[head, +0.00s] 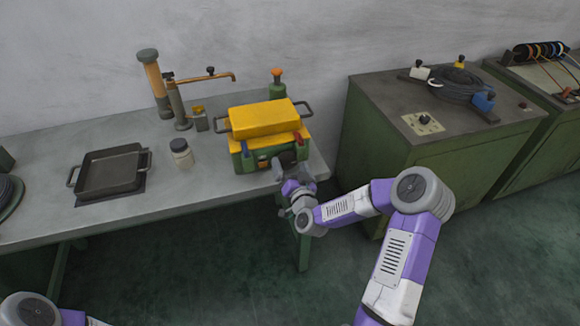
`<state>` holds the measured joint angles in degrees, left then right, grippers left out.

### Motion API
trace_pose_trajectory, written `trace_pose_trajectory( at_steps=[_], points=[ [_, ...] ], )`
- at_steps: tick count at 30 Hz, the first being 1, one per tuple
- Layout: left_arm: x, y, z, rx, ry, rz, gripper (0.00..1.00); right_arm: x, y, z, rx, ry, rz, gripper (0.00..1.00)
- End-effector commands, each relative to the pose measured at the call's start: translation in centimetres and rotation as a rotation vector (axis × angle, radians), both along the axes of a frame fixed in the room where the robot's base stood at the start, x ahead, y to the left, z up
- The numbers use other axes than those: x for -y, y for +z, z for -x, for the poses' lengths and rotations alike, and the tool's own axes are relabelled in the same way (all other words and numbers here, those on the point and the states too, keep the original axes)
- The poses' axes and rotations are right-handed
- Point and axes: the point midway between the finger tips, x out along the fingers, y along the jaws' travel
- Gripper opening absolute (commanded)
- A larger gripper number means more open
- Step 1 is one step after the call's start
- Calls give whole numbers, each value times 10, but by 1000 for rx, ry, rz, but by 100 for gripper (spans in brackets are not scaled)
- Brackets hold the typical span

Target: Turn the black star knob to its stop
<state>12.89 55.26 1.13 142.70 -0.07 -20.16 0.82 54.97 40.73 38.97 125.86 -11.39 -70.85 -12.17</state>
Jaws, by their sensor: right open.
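A yellow and green machine (264,122) stands near the right end of the grey workbench. A dark round part, which looks like the black star knob (288,157), shows on its front face at the right. Its outline is small and partly covered by my right gripper. My right gripper (280,168) is open, right in front of the knob at the bench's front edge. I cannot tell whether its fingers are around the knob or touch it. My left gripper is out of view; only part of my left arm shows at the bottom left.
A green cabinet (395,160) with a coiled cable (455,80) stands to the right. The bench's front middle is clear.

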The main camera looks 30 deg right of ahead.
Motion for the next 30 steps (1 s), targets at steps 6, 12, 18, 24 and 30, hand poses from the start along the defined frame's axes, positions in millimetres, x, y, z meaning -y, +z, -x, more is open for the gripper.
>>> trace_pose_trajectory(
  at_steps=[6,12,18,24,30],
  points=[
    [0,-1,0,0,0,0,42,3,0,-11,-1,0,0,100],
    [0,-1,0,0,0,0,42,3,0,-11,-2,1,0,100],
    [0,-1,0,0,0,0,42,3,0,-11,-2,1,0,72],
    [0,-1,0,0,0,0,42,3,0,-11,-2,1,0,45],
    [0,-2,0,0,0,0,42,3,-1,-11,4,1,-22,45]
  ],
)
